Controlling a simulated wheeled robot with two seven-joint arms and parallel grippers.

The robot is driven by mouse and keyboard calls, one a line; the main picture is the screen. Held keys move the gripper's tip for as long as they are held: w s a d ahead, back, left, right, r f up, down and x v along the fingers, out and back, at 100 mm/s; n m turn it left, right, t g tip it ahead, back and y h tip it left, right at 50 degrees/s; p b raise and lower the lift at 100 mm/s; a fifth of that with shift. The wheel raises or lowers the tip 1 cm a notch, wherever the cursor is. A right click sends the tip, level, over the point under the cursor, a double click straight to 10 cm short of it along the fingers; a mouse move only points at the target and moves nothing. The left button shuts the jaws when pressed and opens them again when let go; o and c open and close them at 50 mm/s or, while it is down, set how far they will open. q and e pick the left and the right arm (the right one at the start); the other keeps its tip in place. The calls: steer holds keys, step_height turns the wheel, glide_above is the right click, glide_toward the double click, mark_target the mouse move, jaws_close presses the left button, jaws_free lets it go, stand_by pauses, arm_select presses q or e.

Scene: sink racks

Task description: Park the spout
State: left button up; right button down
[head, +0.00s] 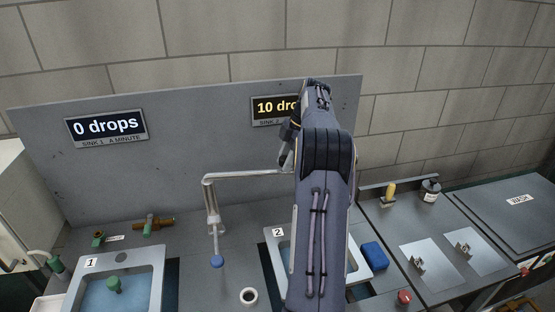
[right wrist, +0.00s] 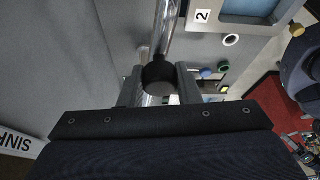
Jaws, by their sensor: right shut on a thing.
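The metal spout (head: 245,175) rises from a post between the two sinks, and its horizontal arm runs right, behind my right arm, above the rear of sink 2. In the right wrist view the spout (right wrist: 167,32) runs up from a dark tip between my fingers. My right gripper (right wrist: 160,88) is shut on this end; in the head view my own arm hides most of the grip. A lever with a blue knob (head: 217,262) hangs below the post. Sink 1 (head: 162,278) is at left, sink 2 (head: 272,233) at centre, partly hidden. My left gripper is not in view.
A sign reads "0 drops" (head: 106,128) for sink 1; another starts "10 dro" (head: 265,111), partly covered. The grey back panel (head: 200,115) stands behind.

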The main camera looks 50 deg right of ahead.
steer(key=shift+w+d+n+g+p, duration=0.4)
steer(key=shift+w+d+n+p, duration=0.15)
steer(key=shift+w+d+n, duration=0.5)
steer(key=shift+w+r, duration=0.1)
steer(key=shift+w, duration=0.1)
steer(key=c, duration=1.4)
jaws_free()
steer(key=shift+c, duration=0.2)
steer(key=o, duration=0.4)
steer(key=shift+w+d, duration=0.1)
steer(key=shift+w, duration=0.05)
